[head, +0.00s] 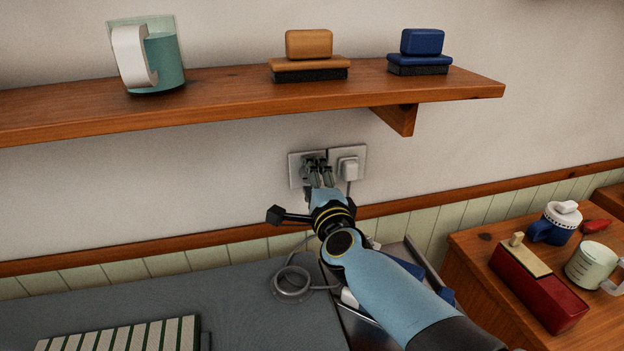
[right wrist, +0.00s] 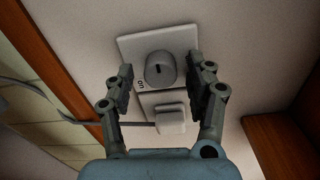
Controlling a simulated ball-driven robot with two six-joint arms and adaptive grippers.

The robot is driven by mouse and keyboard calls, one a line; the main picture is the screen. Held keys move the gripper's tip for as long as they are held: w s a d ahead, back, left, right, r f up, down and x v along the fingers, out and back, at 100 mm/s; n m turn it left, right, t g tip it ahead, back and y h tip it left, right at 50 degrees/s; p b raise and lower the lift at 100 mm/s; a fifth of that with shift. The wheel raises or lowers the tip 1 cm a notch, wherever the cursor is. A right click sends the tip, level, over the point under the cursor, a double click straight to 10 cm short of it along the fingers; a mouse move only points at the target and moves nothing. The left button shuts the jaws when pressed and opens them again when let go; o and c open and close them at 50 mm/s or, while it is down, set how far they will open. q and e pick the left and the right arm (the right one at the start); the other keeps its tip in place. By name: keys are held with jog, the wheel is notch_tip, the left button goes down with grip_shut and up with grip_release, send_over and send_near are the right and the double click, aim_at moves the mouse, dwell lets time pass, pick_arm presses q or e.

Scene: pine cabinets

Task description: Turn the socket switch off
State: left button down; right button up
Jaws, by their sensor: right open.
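The wall socket has two pale plates side by side. My right gripper (head: 317,168) is in front of the left plate. In the right wrist view it is open (right wrist: 161,74), with one finger on each side of the knob and gaps between. The head view hides the knob. My left gripper is not in view.
A wooden cabinet at right bears a red box (head: 540,290) and mugs.

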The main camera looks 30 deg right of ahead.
jog(key=v, duration=1.2)
jog(key=shift+s, duration=0.1)
